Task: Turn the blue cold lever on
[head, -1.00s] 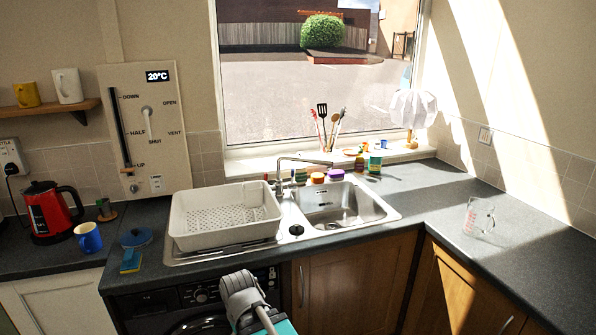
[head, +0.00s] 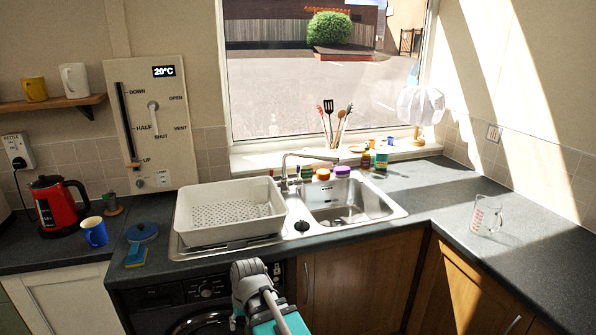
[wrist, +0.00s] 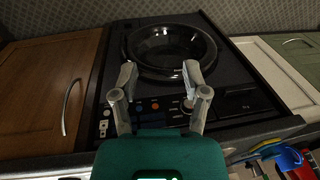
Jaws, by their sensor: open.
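The tap (head: 285,172) stands behind the sink, its spout reaching right over the steel basin (head: 345,213). The blue cold lever is too small to make out at the tap's base, where the white dish rack and small items crowd it. My gripper (wrist: 160,70) is open and empty in the wrist view, its two fingers apart in front of the washing machine. In the head view only my grey and teal arm shows, low in front of the counter and well short of the tap; the fingers cannot be made out there.
The white dish rack (head: 230,212) stands left of the basin. A washing machine (wrist: 180,50) and wooden cupboards (head: 355,280) are below the counter. Colourful small items (head: 340,171) sit behind the basin. A measuring jug (head: 486,215) stands right; the counter around it is clear.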

